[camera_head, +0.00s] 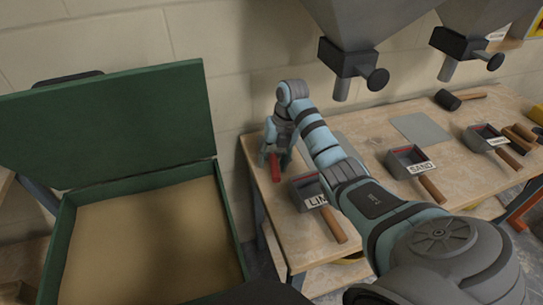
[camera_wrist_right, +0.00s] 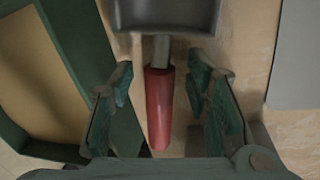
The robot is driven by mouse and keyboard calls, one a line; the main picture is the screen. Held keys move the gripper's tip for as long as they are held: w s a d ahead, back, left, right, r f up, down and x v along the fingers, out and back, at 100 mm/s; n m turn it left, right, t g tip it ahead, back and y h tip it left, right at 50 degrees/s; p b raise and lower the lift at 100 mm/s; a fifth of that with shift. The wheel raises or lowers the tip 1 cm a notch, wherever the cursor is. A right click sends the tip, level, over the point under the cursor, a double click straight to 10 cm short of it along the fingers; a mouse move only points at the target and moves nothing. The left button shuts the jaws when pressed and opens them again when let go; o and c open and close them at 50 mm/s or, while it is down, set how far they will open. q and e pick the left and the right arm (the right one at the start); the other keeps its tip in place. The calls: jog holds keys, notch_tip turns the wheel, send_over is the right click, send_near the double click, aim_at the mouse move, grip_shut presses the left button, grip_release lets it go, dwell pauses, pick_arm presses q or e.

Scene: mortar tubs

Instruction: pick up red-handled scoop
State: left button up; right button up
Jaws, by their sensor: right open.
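The red-handled scoop (camera_head: 275,168) lies at the left end of the workbench, and in the head view only its red handle shows clearly below my gripper. In the right wrist view its red handle (camera_wrist_right: 159,108) points toward me, with a metal neck and a grey pan above it. My right gripper (camera_head: 279,154) is over the handle. In the right wrist view its open fingers (camera_wrist_right: 162,95) stand on either side of the handle, with a gap on both sides. My left gripper is not in view.
A green box (camera_head: 235,240) with a raised lid and sand inside stands left of the workbench (camera_head: 375,225). Scoops with wooden handles, labelled LIM(E) (camera_head: 333,225) and SAND (camera_head: 431,188), lie to the right. Grey hoppers (camera_head: 360,25) hang above. A mallet (camera_head: 447,100) lies at the back.

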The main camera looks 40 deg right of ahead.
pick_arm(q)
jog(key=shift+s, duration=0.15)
pick_arm(e)
jog(key=shift+r, duration=0.1)
jog(key=shift+s, duration=0.1)
jog(key=shift+c, duration=1.2)
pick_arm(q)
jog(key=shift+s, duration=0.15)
pick_arm(e)
grip_shut()
